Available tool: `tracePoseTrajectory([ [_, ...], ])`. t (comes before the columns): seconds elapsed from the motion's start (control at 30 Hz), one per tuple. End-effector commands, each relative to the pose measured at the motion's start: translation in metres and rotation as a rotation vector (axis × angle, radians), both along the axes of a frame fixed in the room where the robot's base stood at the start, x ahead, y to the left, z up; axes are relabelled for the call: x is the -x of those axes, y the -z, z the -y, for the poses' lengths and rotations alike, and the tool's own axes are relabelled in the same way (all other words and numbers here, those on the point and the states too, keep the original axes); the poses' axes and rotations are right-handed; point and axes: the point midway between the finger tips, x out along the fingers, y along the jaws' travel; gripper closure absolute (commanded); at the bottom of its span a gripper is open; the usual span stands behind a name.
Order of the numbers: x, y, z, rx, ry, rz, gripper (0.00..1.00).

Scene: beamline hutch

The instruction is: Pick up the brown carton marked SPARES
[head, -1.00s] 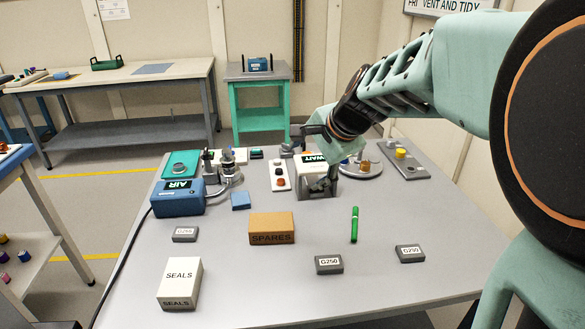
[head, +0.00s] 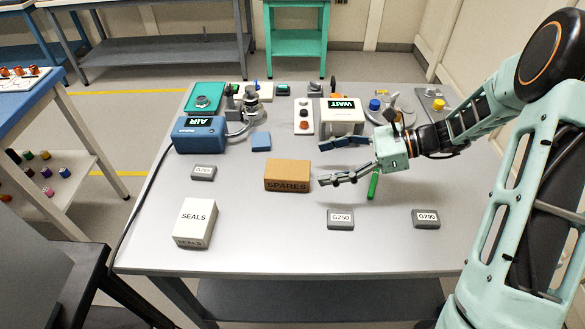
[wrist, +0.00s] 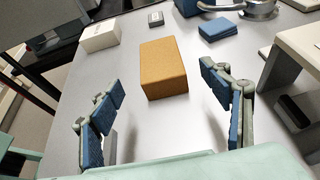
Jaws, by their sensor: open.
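The brown carton marked SPARES (head: 287,174) lies on the grey table, near its middle in the head view. My gripper (head: 320,161) is open just to the right of the carton, with its fingers pointing left at it. In the wrist view the carton (wrist: 163,68) stands ahead of my open gripper (wrist: 168,90), between the lines of the two blue-padded fingers. Nothing is between the fingertips, and the carton appears untouched.
A white SEALS box (head: 195,222) stands front left of the carton. A blue AIR unit (head: 199,135) and a blue block (head: 261,141) are behind it. A WAIT-marked stand (head: 342,116) is behind my gripper. A green cylinder (head: 373,186) and dark G250 block (head: 340,219) lie nearby.

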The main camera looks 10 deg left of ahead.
Motion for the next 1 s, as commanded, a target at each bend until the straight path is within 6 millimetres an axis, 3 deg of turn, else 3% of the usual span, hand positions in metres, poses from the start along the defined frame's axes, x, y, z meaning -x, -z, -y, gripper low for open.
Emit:
tracePoseTrajectory([
  [0.3, 0.008, 0.018, -0.042, -0.002, -0.003, -0.003, 0.29],
  [0.57, 0.011, 0.029, -0.061, 0.000, -0.004, -0.002, 0.29],
  [0.8, 0.015, 0.044, -0.091, 0.001, -0.003, -0.001, 0.29],
  [1.0, 0.015, 0.045, -0.094, 0.002, -0.001, 0.000, 0.29],
])
